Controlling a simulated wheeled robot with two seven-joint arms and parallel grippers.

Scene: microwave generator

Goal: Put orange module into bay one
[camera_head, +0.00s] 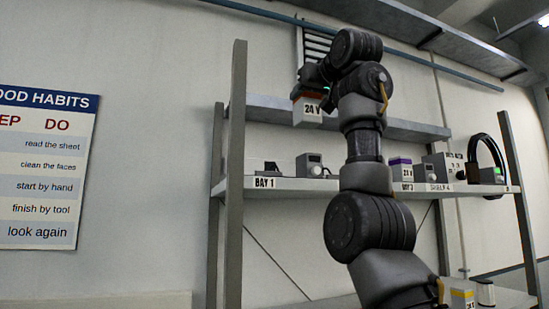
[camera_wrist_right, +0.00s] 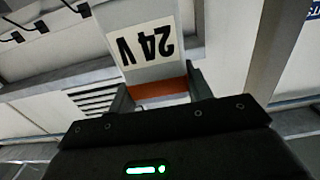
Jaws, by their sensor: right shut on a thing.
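The orange module (camera_head: 307,112) is a light grey block with an orange band and a "24 V" label. My right gripper (camera_head: 311,88) is shut on it at the banded end and holds it in the air, above and right of the BAY 1 label. In the right wrist view the module (camera_wrist_right: 150,50) shows its label upside down, with the orange band between the fingers (camera_wrist_right: 160,92). Bay one (camera_head: 266,170) is on the middle shelf above its label, with a small dark part there and no module visible. My left gripper is not in view.
The middle shelf (camera_head: 290,186) also bears a grey box with a dial (camera_head: 309,165), a purple-topped module (camera_head: 400,169) at BAY 3, and a black looped item (camera_head: 487,158). An upper shelf (camera_head: 270,107) is behind the held module. A grey post (camera_head: 236,180) stands left of bay one.

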